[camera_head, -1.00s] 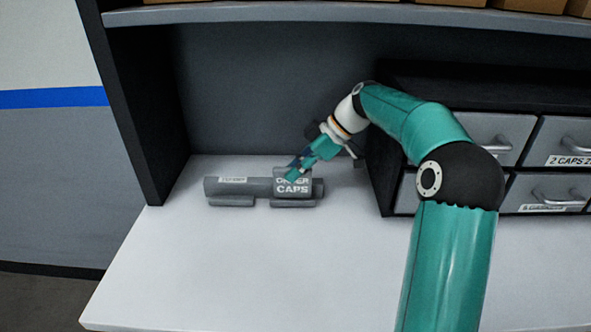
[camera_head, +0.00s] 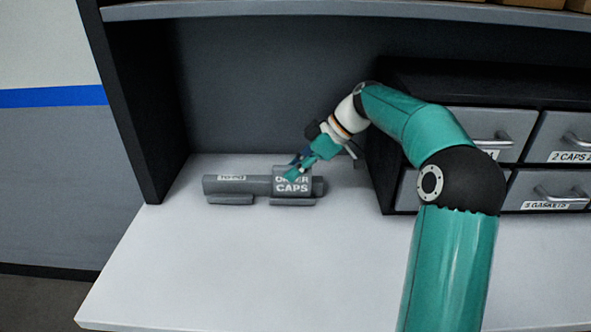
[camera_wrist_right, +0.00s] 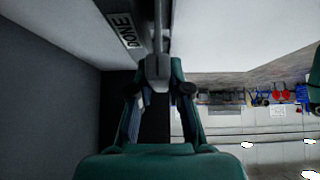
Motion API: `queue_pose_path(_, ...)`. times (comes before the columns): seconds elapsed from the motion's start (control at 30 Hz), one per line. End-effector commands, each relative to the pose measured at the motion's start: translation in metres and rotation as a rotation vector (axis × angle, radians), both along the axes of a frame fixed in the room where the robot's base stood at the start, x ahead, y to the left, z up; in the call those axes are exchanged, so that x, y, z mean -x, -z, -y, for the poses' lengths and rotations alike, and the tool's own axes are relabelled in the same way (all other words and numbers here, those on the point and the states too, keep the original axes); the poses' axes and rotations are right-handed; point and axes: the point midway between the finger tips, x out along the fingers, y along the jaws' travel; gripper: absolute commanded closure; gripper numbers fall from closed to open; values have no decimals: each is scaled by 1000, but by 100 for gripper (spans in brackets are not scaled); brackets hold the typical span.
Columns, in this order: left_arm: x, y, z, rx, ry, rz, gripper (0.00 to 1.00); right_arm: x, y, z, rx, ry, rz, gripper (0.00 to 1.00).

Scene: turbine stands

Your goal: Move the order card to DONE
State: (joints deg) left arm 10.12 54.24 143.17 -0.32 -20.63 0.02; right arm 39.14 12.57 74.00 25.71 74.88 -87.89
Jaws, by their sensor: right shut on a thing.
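The grey order card (camera_head: 302,186), lettered "ORDER CAPS", stands upright at the right part of a grey holder (camera_head: 250,188) on the white table. My right gripper (camera_head: 292,175) reaches in from the right and is shut on the card's upper part, hiding some letters. In the right wrist view my right gripper (camera_wrist_right: 157,88) is closed around the grey card piece (camera_wrist_right: 158,66), seen nearly edge-on. A DONE label (camera_wrist_right: 124,29) shows beside it there. A white label (camera_head: 232,178) on the holder's left part is too small to read surely. My left gripper is not in view.
A dark drawer cabinet (camera_head: 375,140) with grey drawers (camera_head: 547,190) stands right of the holder, close to my right arm. A black side panel (camera_head: 150,110) and shelf (camera_head: 300,12) frame the table (camera_head: 230,270). The table front is clear.

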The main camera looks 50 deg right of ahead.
Motion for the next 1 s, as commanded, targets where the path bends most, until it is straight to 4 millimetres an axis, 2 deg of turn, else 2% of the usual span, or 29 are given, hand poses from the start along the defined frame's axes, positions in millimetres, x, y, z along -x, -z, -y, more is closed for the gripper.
queue_pose_path(0.03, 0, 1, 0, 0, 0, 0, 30, 3, 14, -2, -9, -11, -33, 100)
queue_pose_path(1.0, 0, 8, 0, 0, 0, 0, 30, 4, 19, -2, -10, -11, -35, 100)
